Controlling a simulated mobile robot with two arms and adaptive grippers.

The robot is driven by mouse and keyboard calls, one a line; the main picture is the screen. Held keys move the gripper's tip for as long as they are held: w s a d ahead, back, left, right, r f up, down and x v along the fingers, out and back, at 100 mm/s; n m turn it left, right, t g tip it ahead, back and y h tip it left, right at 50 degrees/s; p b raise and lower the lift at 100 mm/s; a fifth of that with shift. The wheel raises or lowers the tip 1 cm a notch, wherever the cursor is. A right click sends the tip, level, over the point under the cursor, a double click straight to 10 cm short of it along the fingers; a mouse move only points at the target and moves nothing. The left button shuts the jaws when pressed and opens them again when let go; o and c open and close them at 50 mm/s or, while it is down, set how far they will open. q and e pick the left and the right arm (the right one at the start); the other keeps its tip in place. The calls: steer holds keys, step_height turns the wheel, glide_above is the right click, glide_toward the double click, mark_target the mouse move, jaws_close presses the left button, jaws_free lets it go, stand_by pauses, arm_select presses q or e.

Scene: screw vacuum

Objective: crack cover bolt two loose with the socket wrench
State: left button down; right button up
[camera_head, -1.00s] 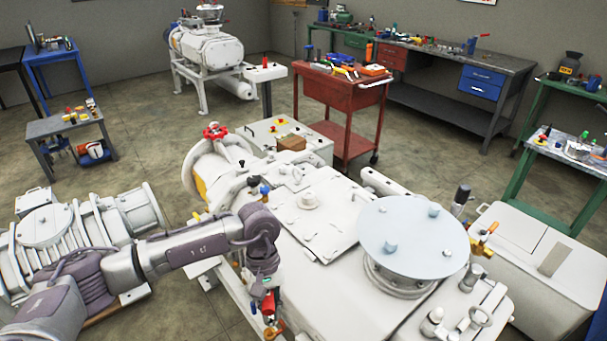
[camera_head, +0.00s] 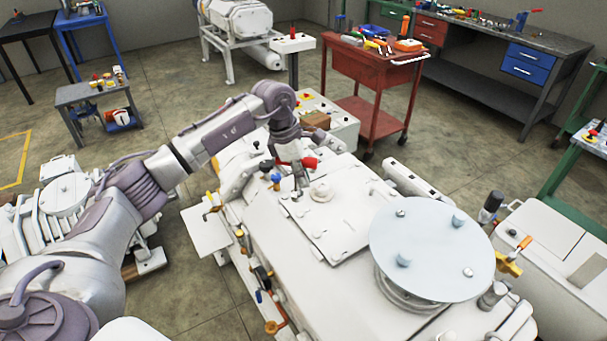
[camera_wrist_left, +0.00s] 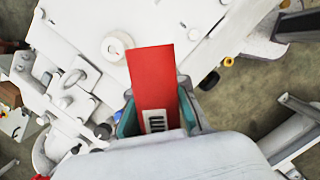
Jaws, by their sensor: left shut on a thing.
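My left gripper (camera_head: 296,168) is over the far left part of the white vacuum machine (camera_head: 290,265), close above its flat cover plate (camera_head: 345,220). It is shut on a red bar-like tool, seemingly the socket wrench (camera_head: 311,163); its red body (camera_wrist_left: 155,72) stands up between the fingers in the left wrist view. The socket end is hidden, so I cannot tell whether it touches a bolt. A pale round lid (camera_head: 432,235) with several bolts sits nearer, at right. Which bolt is number two cannot be told. My right gripper is not in view.
A white round knob (camera_head: 321,191) rises from the cover plate beside my left gripper. Small valves line the machine's left side. A red tool cart (camera_head: 375,75) and a white control box (camera_head: 345,125) stand behind. The floor at left is partly free.

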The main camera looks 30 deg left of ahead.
arm_select(q)
steer(key=shift+a+b+x, duration=0.25)
steer(key=shift+b+x, duration=0.95)
steer(key=shift+x, duration=0.2)
steer(key=shift+a+b+x, duration=0.2)
steer(key=shift+b+x, duration=1)
steer(key=shift+x, duration=0.15)
steer(key=shift+s+f, duration=0.15)
steer(key=shift+f, duration=0.05)
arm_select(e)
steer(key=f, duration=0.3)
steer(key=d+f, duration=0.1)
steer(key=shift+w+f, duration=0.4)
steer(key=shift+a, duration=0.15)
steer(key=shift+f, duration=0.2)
arm_select(q)
steer(key=shift+f+b, duration=0.6)
steer(key=shift+b, duration=0.1)
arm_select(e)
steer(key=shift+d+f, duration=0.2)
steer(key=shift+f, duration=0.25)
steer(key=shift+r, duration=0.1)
